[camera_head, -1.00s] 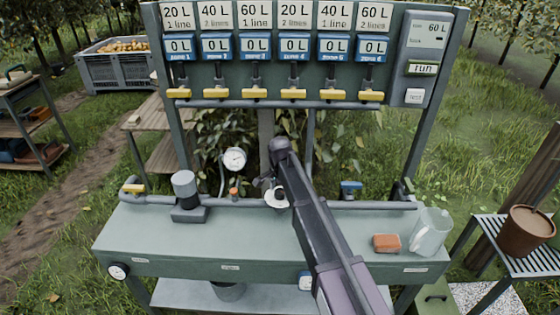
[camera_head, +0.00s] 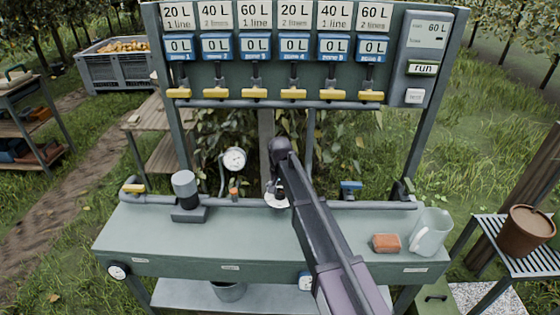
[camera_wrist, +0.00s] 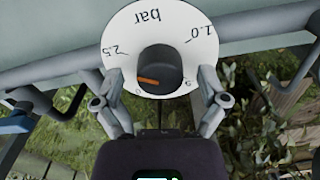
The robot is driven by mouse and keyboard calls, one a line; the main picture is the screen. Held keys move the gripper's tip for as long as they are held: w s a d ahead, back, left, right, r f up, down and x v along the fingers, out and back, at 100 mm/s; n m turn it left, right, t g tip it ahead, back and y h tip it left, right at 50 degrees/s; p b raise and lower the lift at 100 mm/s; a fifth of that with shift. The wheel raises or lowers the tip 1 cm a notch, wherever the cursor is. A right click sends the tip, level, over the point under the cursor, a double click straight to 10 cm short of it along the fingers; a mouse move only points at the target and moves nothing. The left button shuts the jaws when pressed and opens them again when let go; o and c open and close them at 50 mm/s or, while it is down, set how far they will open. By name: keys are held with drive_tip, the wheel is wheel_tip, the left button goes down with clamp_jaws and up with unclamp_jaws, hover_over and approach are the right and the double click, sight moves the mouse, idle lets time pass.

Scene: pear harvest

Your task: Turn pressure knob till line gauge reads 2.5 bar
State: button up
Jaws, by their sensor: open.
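The pressure knob (camera_wrist: 160,66) is a dark round knob with an orange pointer mark, on a white dial plate (camera_wrist: 130,35) printed "bar", "2.5" and "1.0", upside down in the wrist view. The orange mark points to the left there, below the 2.5 mark. In the head view the dial plate (camera_head: 272,204) is mostly behind my arm. My gripper (camera_wrist: 163,100) is open, its two fingers spread at the plate's near edge, either side of the knob and apart from it. The line gauge (camera_head: 234,159) has a white round face; its needle is too small to read.
A pipe (camera_head: 330,204) runs along the back of the green bench (camera_head: 150,225). A blue valve handle (camera_head: 351,186), an orange block (camera_head: 386,243) and a clear jug (camera_head: 430,232) are right. Yellow valve handles (camera_head: 255,94) hang above.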

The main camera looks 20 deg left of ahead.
sight(280, 191)
drive_tip(key=n, duration=1.1)
drive_tip(key=shift+n, duration=0.4)
drive_tip(key=n, duration=0.5)
drive_tip(key=shift+n, duration=0.3)
drive_tip(key=n, duration=0.6)
wheel_tip(280, 191, up, 14)
drive_tip(key=p, duration=1.3)
drive_tip(key=shift+p, duration=0.4)
drive_tip(key=shift+f, duration=0.1)
drive_tip(key=shift+d, duration=0.1)
